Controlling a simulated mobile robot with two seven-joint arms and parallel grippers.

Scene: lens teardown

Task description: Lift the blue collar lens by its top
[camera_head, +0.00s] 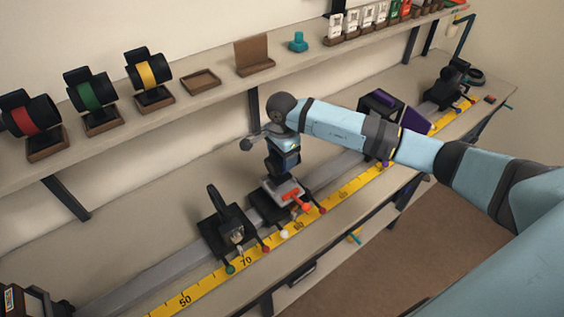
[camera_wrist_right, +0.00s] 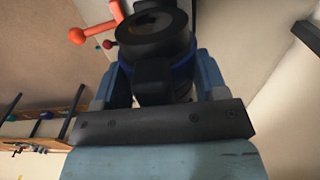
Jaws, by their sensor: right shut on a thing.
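The blue collar lens, a black cylinder (camera_wrist_right: 152,40) with a dark blue ring, stands between my right fingers in the right wrist view. My right gripper (camera_wrist_right: 160,68) is shut on it, one finger on each side. In the head view my right gripper (camera_head: 285,150) points down over the rail, with the dark lens (camera_head: 288,164) mostly hidden by it. Right below is a grey-topped carriage (camera_head: 281,187) with an orange-red clamp (camera_head: 292,197). I cannot tell whether the lens touches the carriage. My left gripper is not in view.
A black holder (camera_head: 221,222) stands left of the carriage on the rail, beside a yellow scale (camera_head: 210,284). A black and purple unit (camera_head: 395,108) stands to the right, behind my arm. Red, green and yellow ringed lenses (camera_head: 155,73) rest on the shelf above, with an empty wooden tray (camera_head: 201,82).

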